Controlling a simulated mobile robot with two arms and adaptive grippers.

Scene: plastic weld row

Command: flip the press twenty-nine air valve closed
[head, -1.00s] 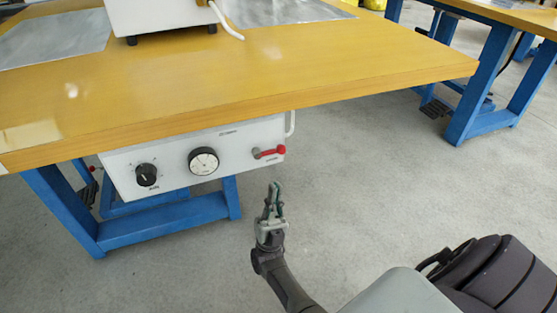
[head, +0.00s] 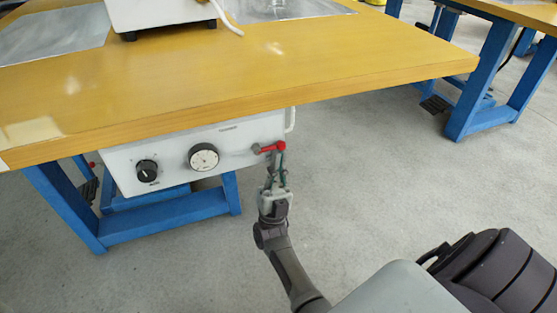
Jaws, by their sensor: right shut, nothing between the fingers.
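The air valve is a small red lever (head: 271,147) at the right end of the white control panel (head: 228,150) under the wooden table. The lever lies roughly level, its right end tipped slightly up. My right gripper (head: 277,163) comes up from below with its fingers shut and empty. In the picture its fingertips overlap the lower right part of the valve, close under the lever's right end. I cannot tell whether they touch it. My left gripper is out of view.
The panel also carries a black knob (head: 147,170) and a round gauge (head: 203,157). The wooden tabletop (head: 330,75) overhangs the panel. Blue table legs (head: 62,205) stand below left. The grey floor (head: 420,190) to the right is clear.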

